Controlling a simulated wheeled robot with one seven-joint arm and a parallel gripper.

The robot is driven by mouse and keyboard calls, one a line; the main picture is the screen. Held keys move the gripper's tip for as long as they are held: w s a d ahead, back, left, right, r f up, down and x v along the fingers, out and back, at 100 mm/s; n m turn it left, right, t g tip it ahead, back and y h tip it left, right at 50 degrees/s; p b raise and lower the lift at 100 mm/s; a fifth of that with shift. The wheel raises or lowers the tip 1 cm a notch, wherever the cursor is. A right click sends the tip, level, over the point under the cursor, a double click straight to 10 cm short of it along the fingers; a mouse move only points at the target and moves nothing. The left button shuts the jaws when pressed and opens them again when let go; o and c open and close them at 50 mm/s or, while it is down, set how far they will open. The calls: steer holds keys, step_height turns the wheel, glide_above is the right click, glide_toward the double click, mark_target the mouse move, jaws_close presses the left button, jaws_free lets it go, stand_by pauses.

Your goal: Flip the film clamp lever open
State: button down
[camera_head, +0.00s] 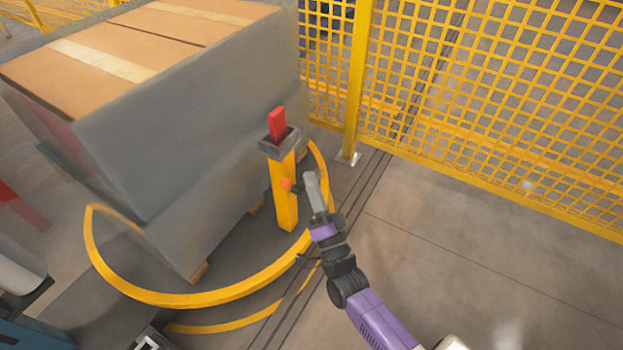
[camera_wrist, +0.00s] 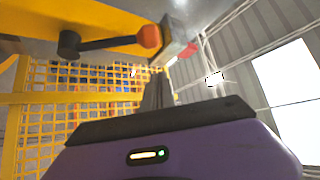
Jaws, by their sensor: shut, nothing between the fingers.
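A yellow post (camera_head: 286,195) stands beside the wrapped pallet load. A short dark lever with an orange ball knob (camera_head: 286,184) sits on its side. In the wrist view, this dark lever (camera_wrist: 105,43) runs from a round pivot on the left to the orange knob (camera_wrist: 149,36). A grey head tops the post, with an upright red piece (camera_head: 277,122) in it. My gripper (camera_head: 309,176) is shut and empty, just right of the post near the knob. Its fingers (camera_wrist: 160,85) show below and right of the knob in the wrist view. I cannot tell whether they touch.
The wrapped pallet load (camera_head: 190,110) of cartons stands left of the post. A curved yellow rail (camera_head: 180,299) runs low around it. A yellow mesh fence (camera_head: 470,90) stands behind and right. The grey floor (camera_head: 460,240) at right is open.

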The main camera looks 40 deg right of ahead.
steer(key=p+v, duration=0.1)
steer(key=v, duration=0.7)
steer(key=shift+s+r, duration=0.15)
steer(key=shift+s, duration=0.1)
steer(key=s+a+r+n+g+y, duration=0.25)
steer(key=s+n, duration=0.25)
steer(key=s, duration=0.4)
steer(key=s+a+r+n+g+y, duration=0.25)
steer(key=s+a+r+n, duration=0.2)
steer(key=s, duration=0.55)
steer(key=s+a+r+n+g+y, duration=0.25)
steer(key=s+n, duration=0.35)
steer(key=s, duration=0.3)
step_height(320, 180, up, 33)
steer(key=p, duration=3.2)
steer(key=shift+w+f+p, duration=0.2)
steer(key=shift+w+p, duration=0.05)
steer(key=shift+p, duration=0.15)
